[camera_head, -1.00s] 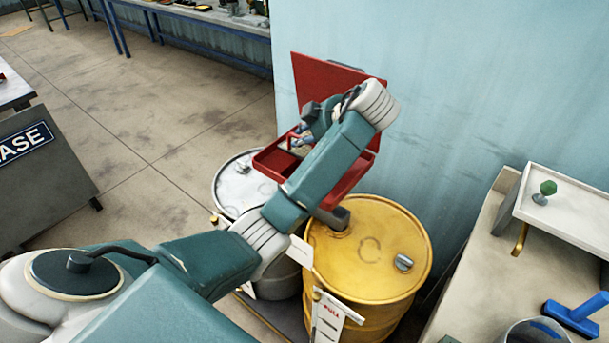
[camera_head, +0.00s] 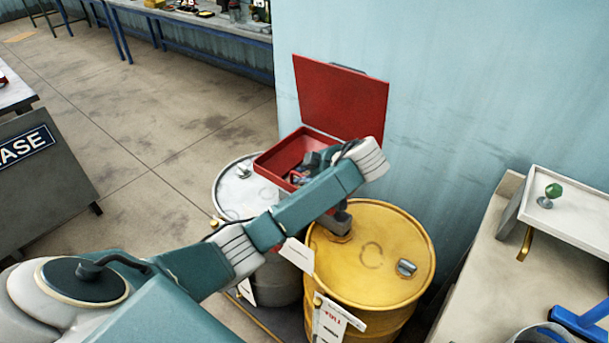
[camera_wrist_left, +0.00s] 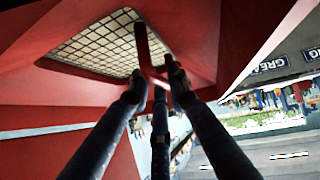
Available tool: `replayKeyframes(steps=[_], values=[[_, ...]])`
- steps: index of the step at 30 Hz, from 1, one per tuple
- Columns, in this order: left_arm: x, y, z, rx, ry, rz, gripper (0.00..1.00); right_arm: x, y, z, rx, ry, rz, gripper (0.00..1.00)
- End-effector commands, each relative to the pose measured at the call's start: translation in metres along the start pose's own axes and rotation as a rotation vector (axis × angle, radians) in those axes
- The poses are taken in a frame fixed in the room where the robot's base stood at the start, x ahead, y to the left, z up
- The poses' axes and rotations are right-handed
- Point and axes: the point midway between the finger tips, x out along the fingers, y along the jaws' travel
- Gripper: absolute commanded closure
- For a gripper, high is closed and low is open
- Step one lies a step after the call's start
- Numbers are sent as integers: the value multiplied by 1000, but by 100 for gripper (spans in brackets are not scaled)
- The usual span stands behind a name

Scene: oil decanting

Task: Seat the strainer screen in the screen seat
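A red square funnel (camera_head: 268,165) with its lid (camera_head: 340,98) raised sits over the drums. My left gripper (camera_head: 300,176) reaches down into it, partly hidden by my own arm. In the left wrist view a pale square mesh, seemingly the strainer screen (camera_wrist_left: 92,46), lies within the red sloping walls. A thin dark-and-red handle rises from the mesh to between the fingertips of my left gripper (camera_wrist_left: 156,76), which appear closed around it. The screen seat is hidden, and I cannot tell whether the screen rests flat in it. My right gripper is not in view.
A yellow drum (camera_head: 375,270) stands right of a grey-white drum (camera_head: 232,190), with paper tags hanging between and in front. A blue wall rises close behind. At right, a bench (camera_head: 480,300) carries a white tray (camera_head: 570,222) and a blue tool (camera_head: 580,320).

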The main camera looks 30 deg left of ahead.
Motion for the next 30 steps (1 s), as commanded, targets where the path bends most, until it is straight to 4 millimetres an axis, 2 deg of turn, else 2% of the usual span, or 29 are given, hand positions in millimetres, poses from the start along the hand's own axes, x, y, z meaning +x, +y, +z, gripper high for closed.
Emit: replayKeyframes(steps=[10, 14, 17, 24, 30], values=[[-1, 0, 0, 0, -1, 1, 75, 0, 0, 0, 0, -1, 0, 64], [-12, 2, 1, -1, -2, 5, 75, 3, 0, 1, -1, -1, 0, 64], [-29, 1, 2, -2, -4, 5, 75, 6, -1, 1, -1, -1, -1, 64], [-87, 2, -1, -1, -9, 2, 75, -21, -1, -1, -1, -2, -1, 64], [-112, 1, 0, -1, -5, 1, 75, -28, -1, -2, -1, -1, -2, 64]])
